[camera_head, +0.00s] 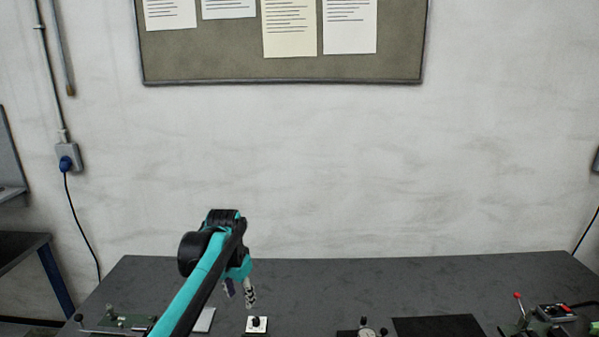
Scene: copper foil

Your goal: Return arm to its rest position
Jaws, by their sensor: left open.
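My left arm reaches in from the bottom left over the dark table (320,275). My left gripper (240,296) hangs at its end, pointing down, with its fingers apart. Nothing shows between the fingers. A small white block with a black knob (256,325) is on the table just below and to the right of the fingertips. A flat light plate (205,320) lies behind the arm and is partly hidden by it. My right gripper is not in view.
A green fixture with a lever (122,320) is at the table's left. A dial-like device (366,328), a black mat (438,327) and a machine with a red-knobbed lever (540,318) are to the right. The wall stands behind; the table's back strip is clear.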

